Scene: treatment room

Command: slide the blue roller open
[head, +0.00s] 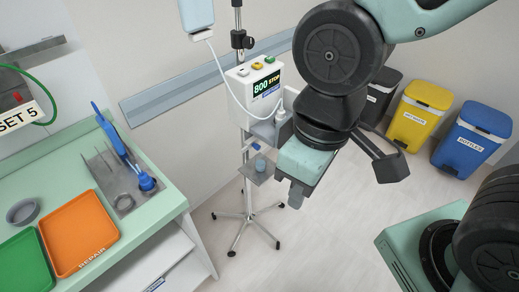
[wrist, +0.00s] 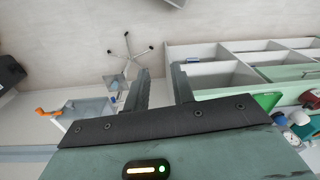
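A white pump box (head: 262,90) reading "800 STOP" hangs on a wheeled stand (head: 247,214). A thin white tube loops from the bag (head: 196,14) to the box. Below the box is a small blue part (head: 254,147), and a small blue cylinder (head: 261,165) sits at a grey plate. Which of these is the roller I cannot tell.
Yellow (head: 420,115) and blue (head: 473,138) bins stand at right. The floor around the stand is clear.

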